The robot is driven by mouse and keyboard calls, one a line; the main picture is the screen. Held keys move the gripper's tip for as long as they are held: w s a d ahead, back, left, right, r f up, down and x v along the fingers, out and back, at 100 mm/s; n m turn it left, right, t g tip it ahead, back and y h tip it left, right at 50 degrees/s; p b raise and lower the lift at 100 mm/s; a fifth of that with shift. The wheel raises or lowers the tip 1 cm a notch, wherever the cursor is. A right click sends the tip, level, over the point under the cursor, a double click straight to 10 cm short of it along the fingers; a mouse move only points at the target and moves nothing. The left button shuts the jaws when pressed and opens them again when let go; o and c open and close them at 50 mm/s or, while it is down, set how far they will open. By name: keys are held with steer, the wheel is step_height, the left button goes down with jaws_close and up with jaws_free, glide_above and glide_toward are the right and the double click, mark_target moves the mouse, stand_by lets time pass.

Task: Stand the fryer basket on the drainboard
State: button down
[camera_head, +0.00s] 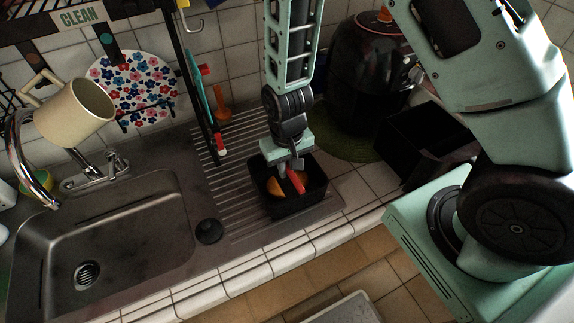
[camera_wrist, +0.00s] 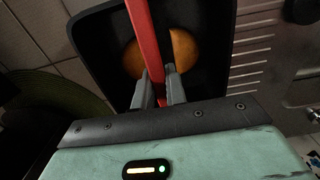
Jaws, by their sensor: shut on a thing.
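The black fryer basket (camera_head: 302,205) is over the right part of the ribbed drainboard (camera_head: 236,172), roughly level. I cannot tell whether its bottom touches. A red bar-like handle (camera_head: 296,181) runs across its top, and a round orange-brown item (camera_head: 275,188) lies inside. My gripper (camera_head: 288,170) points down over the basket, shut on the red handle. The wrist view shows the handle (camera_wrist: 146,40) between my two fingers (camera_wrist: 159,88), with the basket's dark wall (camera_wrist: 98,45) around the orange item (camera_wrist: 185,52).
A sink (camera_head: 120,235) lies left, with a black plug (camera_head: 209,231) between it and the basket. A black fryer (camera_head: 365,70) stands behind on a green mat (camera_head: 345,146). A black open box (camera_head: 420,150) is right. A cream mug (camera_head: 75,112) hangs upper left.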

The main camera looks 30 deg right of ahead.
steer(key=shift+f, duration=0.15)
steer(key=c, duration=1.4)
jaws_free()
steer(key=shift+c, duration=0.2)
step_height(320, 180, up, 12)
steer(key=b, duration=0.2)
steer(key=s+a+r+n, duration=0.3)
steer(key=s+r+n, duration=0.1)
steer(key=s, duration=0.4)
steer(key=s+a+r+n, duration=0.3)
steer(key=s+r, duration=0.2)
steer(key=s, duration=0.4)
steer(key=shift+a+n+y, duration=0.2)
steer(key=shift+n+y, duration=0.1)
steer(key=shift+n, duration=0.1)
